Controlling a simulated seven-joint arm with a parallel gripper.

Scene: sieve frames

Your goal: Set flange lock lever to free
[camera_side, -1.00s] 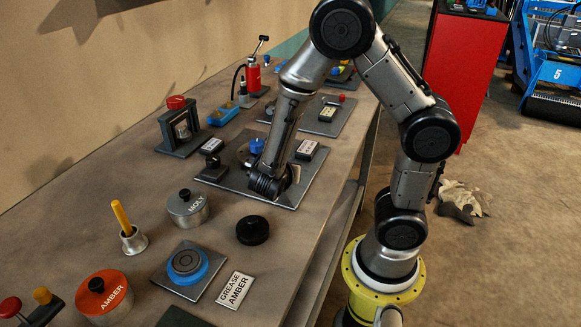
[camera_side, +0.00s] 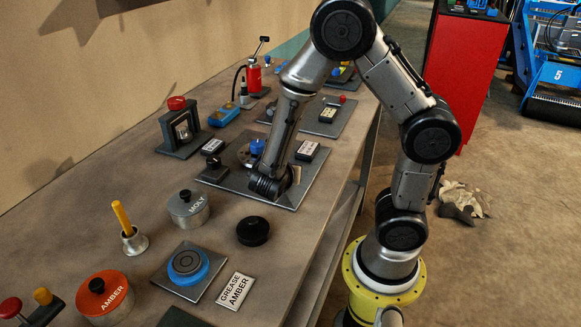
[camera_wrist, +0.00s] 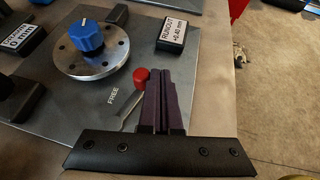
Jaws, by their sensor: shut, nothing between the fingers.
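The flange lock lever (camera_wrist: 138,88) shows in the wrist view as a metal arm with a red knob. It lies on the grey base plate (camera_wrist: 60,113), just right of the printed word FREE. My gripper (camera_wrist: 162,78) is shut and empty, its dark fingers together close beside the red knob on its right. I cannot tell whether they touch it. The flange (camera_wrist: 98,62) is a round metal disc with a blue knob (camera_wrist: 86,36) on top, beyond the lever. In the side view my wrist hides the lever, and the blue knob (camera_side: 257,147) shows behind it.
A label block reading RUNOUT +0.40 mm (camera_wrist: 172,34) stands at the plate's far right. Another label block reading 0 mm (camera_wrist: 22,38) is at the far left. In the side view, a black cap (camera_side: 252,231) and a MOLY tin (camera_side: 187,210) stand nearer on the bench.

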